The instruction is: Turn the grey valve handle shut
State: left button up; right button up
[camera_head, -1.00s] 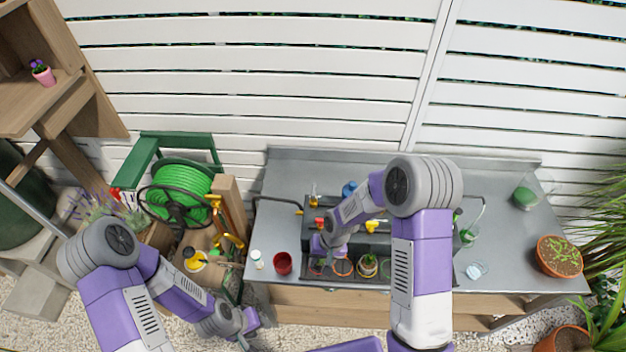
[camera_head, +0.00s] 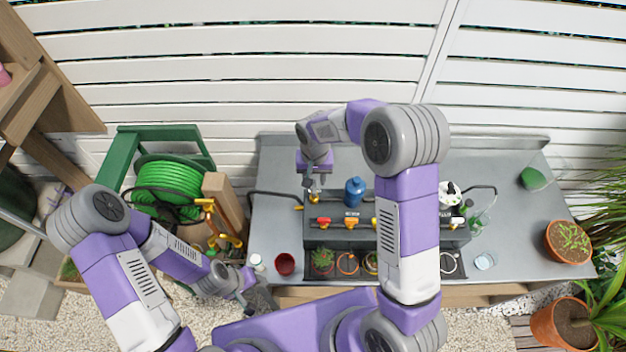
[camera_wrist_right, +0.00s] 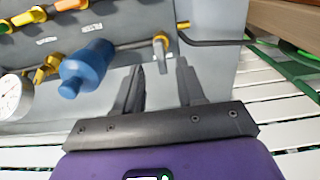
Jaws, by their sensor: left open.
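The grey valve handle (camera_wrist_right: 162,63) is a short lever on a brass fitting at the panel edge, seen in the right wrist view. My right gripper (camera_wrist_right: 160,72) is open, its two dark fingers apart and pointing at the handle, which shows in the gap between their tips. Contact cannot be told. In the head view my right gripper (camera_head: 311,183) is at the back left of the grey valve panel (camera_head: 340,235), above a brass fitting (camera_head: 315,197). My left gripper (camera_head: 252,288) is open and low beside the bench's front left corner, away from the panel.
A blue canister (camera_head: 355,192) stands close to my right gripper. Red (camera_head: 323,222) and orange (camera_head: 352,221) handles line the panel. A dial gauge (camera_wrist_right: 12,96) is at the wrist view's left.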

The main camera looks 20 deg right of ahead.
aim_at(314, 188)
jog(key=shift+f, duration=2.3)
jog(key=shift+c, duration=0.4)
grip_shut()
